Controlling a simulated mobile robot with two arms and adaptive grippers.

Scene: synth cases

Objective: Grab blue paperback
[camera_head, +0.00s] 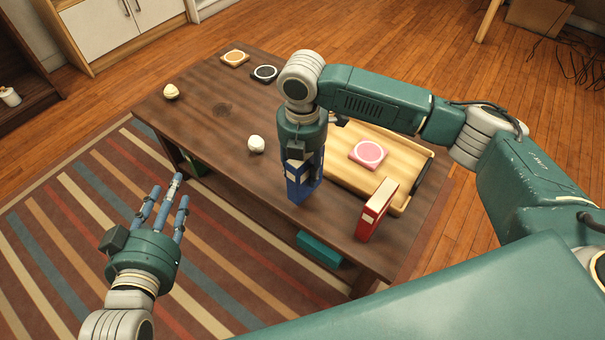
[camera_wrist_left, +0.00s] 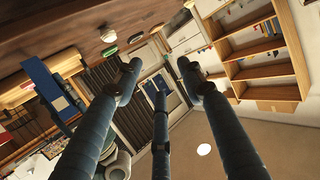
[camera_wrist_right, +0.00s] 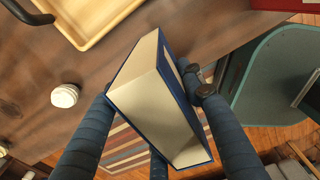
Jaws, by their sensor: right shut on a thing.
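The blue paperback (camera_head: 306,187) stands upright at the table's near side in the head view. My right gripper (camera_head: 304,160) is above it, shut on its upper part; the fingers are mostly hidden there. In the right wrist view the paperback (camera_wrist_right: 150,98), with pale page edges and a blue cover, sits between the fingers of my right gripper (camera_wrist_right: 155,100). I cannot tell whether its bottom touches the table. My left gripper (camera_head: 167,200) is open and empty beyond the table's left edge, over the striped rug. The left wrist view also shows the paperback (camera_wrist_left: 47,88).
A red book (camera_head: 376,210) stands near the right end of the dark table (camera_head: 205,125). A wooden tray (camera_head: 345,138) holds a pink coaster (camera_head: 368,154).

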